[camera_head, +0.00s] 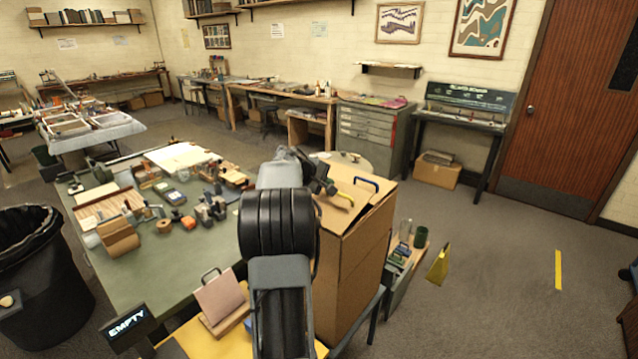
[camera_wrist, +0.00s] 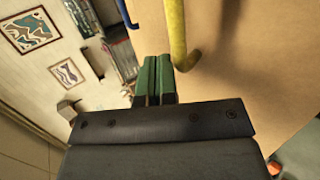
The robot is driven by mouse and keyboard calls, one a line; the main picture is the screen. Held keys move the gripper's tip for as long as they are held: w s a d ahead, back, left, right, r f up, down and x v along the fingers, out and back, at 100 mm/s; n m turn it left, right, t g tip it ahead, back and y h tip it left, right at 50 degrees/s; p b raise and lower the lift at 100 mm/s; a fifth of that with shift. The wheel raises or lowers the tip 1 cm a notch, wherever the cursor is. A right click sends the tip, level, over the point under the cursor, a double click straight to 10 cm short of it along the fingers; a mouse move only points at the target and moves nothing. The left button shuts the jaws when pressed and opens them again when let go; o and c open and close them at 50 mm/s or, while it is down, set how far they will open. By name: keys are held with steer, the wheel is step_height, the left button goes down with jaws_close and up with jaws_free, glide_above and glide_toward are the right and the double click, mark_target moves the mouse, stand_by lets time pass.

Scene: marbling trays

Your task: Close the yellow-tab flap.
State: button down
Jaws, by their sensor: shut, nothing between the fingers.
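A tall cardboard box (camera_head: 352,265) stands just right of my arm. A yellow tab (camera_head: 346,199) and a blue tab (camera_head: 367,184) show at its top in the head view. In the wrist view, the yellow tab (camera_wrist: 176,32) is a bent bar beside a broad cardboard panel (camera_wrist: 250,50), and the blue tab (camera_wrist: 126,14) is at upper left. My gripper (camera_wrist: 158,62) is shut and empty, its green fingertips very close to the lower end of the yellow tab. I cannot tell if they touch. My arm hides part of the box top in the head view.
A green worktable (camera_head: 150,262) with tools and small parts is to the left. A pink board on a stand (camera_head: 220,296) is close to my arm.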

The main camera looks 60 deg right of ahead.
steer(key=shift+s+d+f+b, duration=0.1)
steer(key=shift+d+f+b, duration=0.45)
steer(key=shift+f, duration=0.35)
step_height(320, 180, up, 12)
steer(key=w+p, duration=0.2)
steer(key=p, duration=0.1)
step_height(320, 180, up, 5)
steer(key=b, duration=0.4)
glide_above(337, 204)
steer(key=w+a, duration=0.1)
steer(key=w, duration=0.2)
steer(key=s+a+f+t+y, duration=0.1)
steer(key=a+f+t+y, duration=0.15)
steer(key=a+f, duration=0.4)
steer(key=shift+n, duration=0.5)
steer(key=p+x, duration=0.1)
steer(key=x, duration=1.1)
steer(key=shift+d+f, duration=0.15)
steer(key=shift+d, duration=0.1)
